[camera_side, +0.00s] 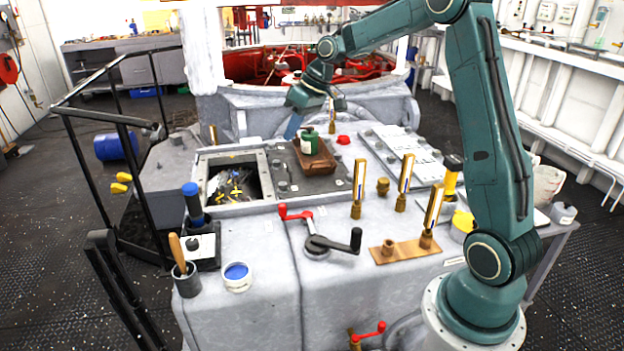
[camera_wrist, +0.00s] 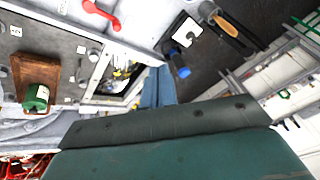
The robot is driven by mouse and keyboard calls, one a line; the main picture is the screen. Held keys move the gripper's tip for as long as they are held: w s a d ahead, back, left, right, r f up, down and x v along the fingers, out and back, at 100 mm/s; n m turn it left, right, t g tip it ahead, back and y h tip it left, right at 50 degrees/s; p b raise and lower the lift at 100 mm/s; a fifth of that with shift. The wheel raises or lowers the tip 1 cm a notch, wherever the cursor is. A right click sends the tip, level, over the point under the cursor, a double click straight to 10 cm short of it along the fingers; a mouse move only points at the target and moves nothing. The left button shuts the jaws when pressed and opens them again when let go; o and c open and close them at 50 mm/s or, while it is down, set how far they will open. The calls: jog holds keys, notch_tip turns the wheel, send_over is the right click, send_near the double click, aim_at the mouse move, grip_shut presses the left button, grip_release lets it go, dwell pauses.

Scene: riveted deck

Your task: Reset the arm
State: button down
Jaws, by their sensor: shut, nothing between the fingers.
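My gripper (camera_side: 293,124) hangs above the far part of the grey deck, behind and left of a brown tray (camera_side: 325,165). Its blue-grey fingers also show in the wrist view (camera_wrist: 158,88), close together with nothing between them. My teal arm reaches up from the right and bends over to the deck's far side. A green bottle (camera_side: 309,141) with a white label is at the tray; it also shows in the wrist view (camera_wrist: 37,98). The gripper appears to touch nothing, though its exact height is hard to tell.
A square opening (camera_side: 232,182) with cables inside lies left of the tray. A red-and-black crank (camera_side: 322,243), upright brass gauges (camera_side: 359,183) and a blue-topped tool (camera_side: 193,203) stand nearer. A black handrail (camera_side: 120,120) borders the left. A red button (camera_side: 343,140) sits right of the bottle.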

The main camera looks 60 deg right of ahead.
jog(key=s+a+r+h, duration=0.2)
jog(key=s+a+r, duration=0.6)
jog(key=s+a, duration=0.5)
jog(key=s+a+f+t+h, duration=0.1)
jog(key=s+a+f, duration=0.1)
jog(key=s, duration=1.5)
jog(key=shift+m, duration=0.4)
